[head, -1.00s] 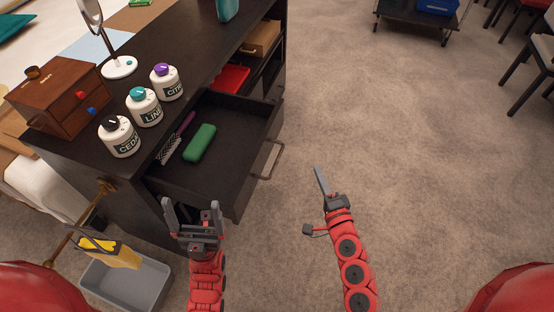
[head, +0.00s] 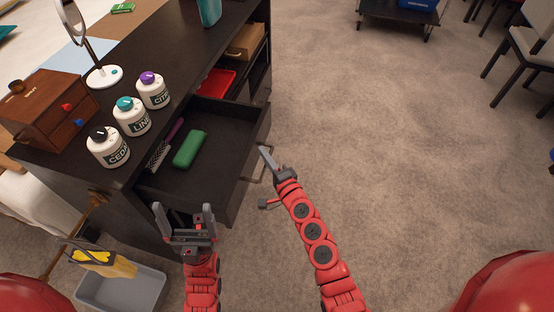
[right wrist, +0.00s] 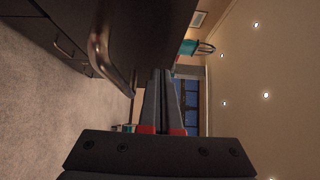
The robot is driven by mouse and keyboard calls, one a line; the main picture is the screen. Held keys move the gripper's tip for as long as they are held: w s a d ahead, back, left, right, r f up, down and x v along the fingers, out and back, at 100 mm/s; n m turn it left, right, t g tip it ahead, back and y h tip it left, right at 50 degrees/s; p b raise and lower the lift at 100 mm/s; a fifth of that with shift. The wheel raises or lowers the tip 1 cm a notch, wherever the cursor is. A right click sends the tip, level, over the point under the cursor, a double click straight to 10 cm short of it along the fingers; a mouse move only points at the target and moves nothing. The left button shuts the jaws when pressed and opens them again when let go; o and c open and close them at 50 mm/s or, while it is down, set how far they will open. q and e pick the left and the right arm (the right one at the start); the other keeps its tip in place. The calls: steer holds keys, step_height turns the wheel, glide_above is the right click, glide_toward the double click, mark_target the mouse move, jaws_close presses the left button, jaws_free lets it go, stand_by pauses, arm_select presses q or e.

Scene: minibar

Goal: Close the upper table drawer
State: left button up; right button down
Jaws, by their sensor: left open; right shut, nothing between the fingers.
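The upper table drawer (head: 205,190) is pulled out of the dark table (head: 120,190). My left gripper (head: 183,212) is open and empty, near the drawer's near side.
Three labelled bottles (head: 132,117), a wooden box (head: 55,110) and a round mirror (head: 103,76) stand on the tabletop. A grey bin (head: 122,290) with a yellow item stands on the floor at lower left.

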steer(key=shift+w+a, duration=0.15)
steer(key=shift+a, duration=0.35)
